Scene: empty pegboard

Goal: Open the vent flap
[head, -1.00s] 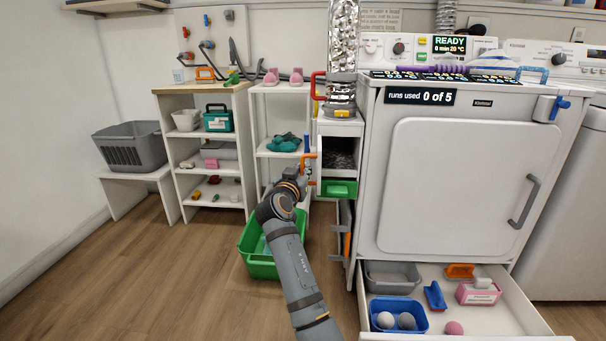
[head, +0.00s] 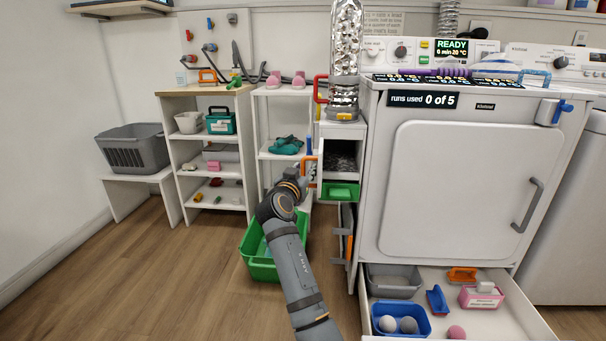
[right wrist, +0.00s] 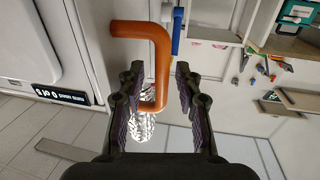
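A white vent cabinet (head: 345,130) under a silver duct stands left of the dryer. An orange U-shaped handle (head: 309,160) shows at its left side, with a blue piece (head: 309,143) just above. I cannot tell which panel is the vent flap. My right gripper (head: 304,180) is at the orange handle, partly hidden by its own arm. In the right wrist view, my right gripper (right wrist: 160,98) is open, and the orange handle (right wrist: 148,38) has its long bar running between the two fingers, not clamped. The blue piece (right wrist: 177,30) is beyond. My left gripper is not in view.
A green bin (head: 262,268) stands on the floor under my right arm. The dryer (head: 470,190) and its open drawer (head: 505,315) are at the right. White shelves (head: 270,100) stand left of the cabinet. The floor at left is clear.

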